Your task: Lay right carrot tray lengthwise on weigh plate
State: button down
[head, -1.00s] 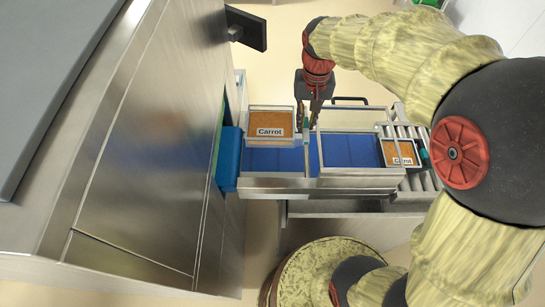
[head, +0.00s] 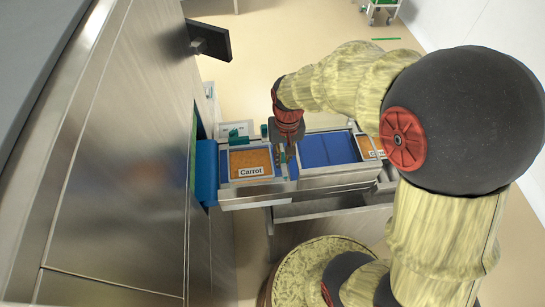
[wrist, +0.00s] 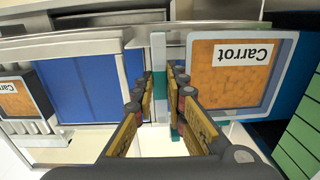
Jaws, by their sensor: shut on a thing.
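A carrot tray (head: 250,160) with orange contents and a "Carrot" label lies level in the left section of the metal bench, over a blue surface. It is large at the right of the wrist view (wrist: 232,85). My gripper (head: 284,158) points down at this tray's right end. In the wrist view my gripper (wrist: 162,82) is closed around a narrow teal piece beside the tray rim. The fingers partly hide the grip. A second carrot tray (head: 370,146) is at the right end, partly behind my arm. I cannot tell which surface is the weigh plate.
An empty blue surface (head: 328,149) fills the middle section, behind a raised metal edge. A blue block (head: 206,172) and the steel machine (head: 120,160) stand close at left. A dark screen (head: 209,39) overhangs the back left.

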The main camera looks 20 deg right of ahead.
jog(key=w+f, duration=0.6)
jog(key=shift+w, duration=0.2)
jog(key=shift+w+f, duration=0.25)
jog(key=shift+f, duration=0.3)
jog(key=shift+f+b, duration=0.35)
jog(key=shift+f, duration=1)
jog(key=shift+f, duration=0.2)
jog(key=c, duration=1.8)
grip_release()
jog(key=shift+r, duration=0.15)
